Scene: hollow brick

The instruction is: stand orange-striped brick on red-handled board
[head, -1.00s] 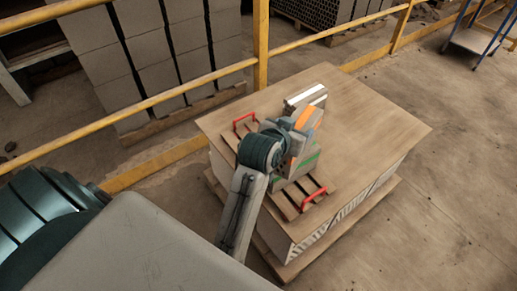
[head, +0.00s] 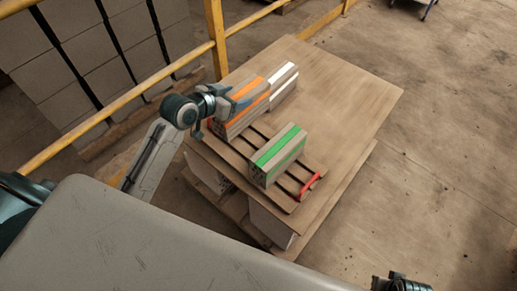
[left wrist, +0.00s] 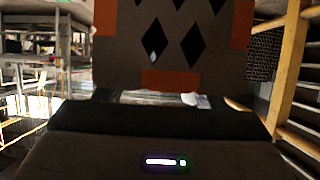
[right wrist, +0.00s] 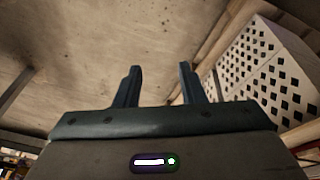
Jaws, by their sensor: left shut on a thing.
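The orange-striped brick (head: 247,103) is upright in the head view, at the far left end of the slatted board (head: 288,188). My left gripper (head: 230,98) is shut on it from the left. I cannot tell whether its underside touches the board. Its end face, with dark diamond holes and orange patches, fills the top of the left wrist view (left wrist: 172,70). My right gripper (right wrist: 158,88) is open and empty, away from the bricks.
A green-striped brick (head: 278,155) stands on the board's near half. A white-striped brick (head: 284,84) stands just behind the orange-striped one. The tabletop (head: 345,110) is clear to the right. A yellow railing (head: 216,42) and stacked blocks (head: 95,55) stand behind.

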